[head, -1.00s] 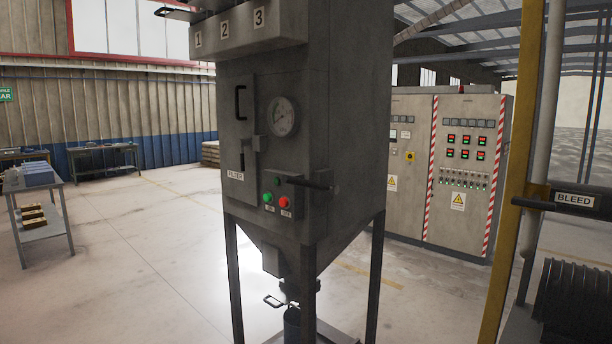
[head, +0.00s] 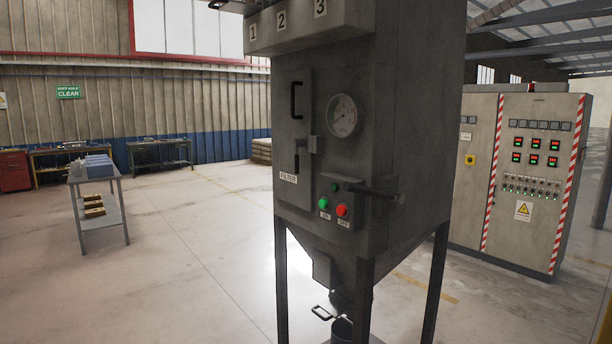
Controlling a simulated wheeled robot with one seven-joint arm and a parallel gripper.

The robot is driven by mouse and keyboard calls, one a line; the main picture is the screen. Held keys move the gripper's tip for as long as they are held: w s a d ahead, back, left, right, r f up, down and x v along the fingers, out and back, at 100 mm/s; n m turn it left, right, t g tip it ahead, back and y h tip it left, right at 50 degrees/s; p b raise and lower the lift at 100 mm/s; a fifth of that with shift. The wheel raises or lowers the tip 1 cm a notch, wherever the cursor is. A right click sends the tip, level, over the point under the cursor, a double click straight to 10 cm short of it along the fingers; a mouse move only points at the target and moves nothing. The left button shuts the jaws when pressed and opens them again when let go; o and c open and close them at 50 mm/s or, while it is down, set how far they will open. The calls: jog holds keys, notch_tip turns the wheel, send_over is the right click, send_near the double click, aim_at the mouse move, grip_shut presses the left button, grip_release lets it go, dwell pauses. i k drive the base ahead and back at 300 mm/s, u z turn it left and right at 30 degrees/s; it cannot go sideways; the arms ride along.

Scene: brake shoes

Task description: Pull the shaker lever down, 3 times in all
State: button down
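A tall grey filter cabinet (head: 412,120) on dark legs stands right of centre in the head view. A dark lever (head: 378,193) sticks out roughly level to the right, just above the button box. It carries no label that I can read, so I cannot be sure it is the shaker lever. The box (head: 330,218) has a green button and a red button. A round gauge (head: 342,115) and a door labelled FILTER (head: 293,140) are above. My gripper is not in view.
A grey electrical cabinet (head: 535,130) with striped edges stands at the right. A bench with boxes (head: 100,238) is at the left. A pot (head: 342,330) with a handle sits under the hopper. The floor (head: 190,270) left of the filter cabinet is clear.

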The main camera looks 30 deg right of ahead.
aim_at(397, 198)
jog(key=u, duration=0.15)
jog(key=i, duration=1.15)
jog(key=z, duration=0.3)
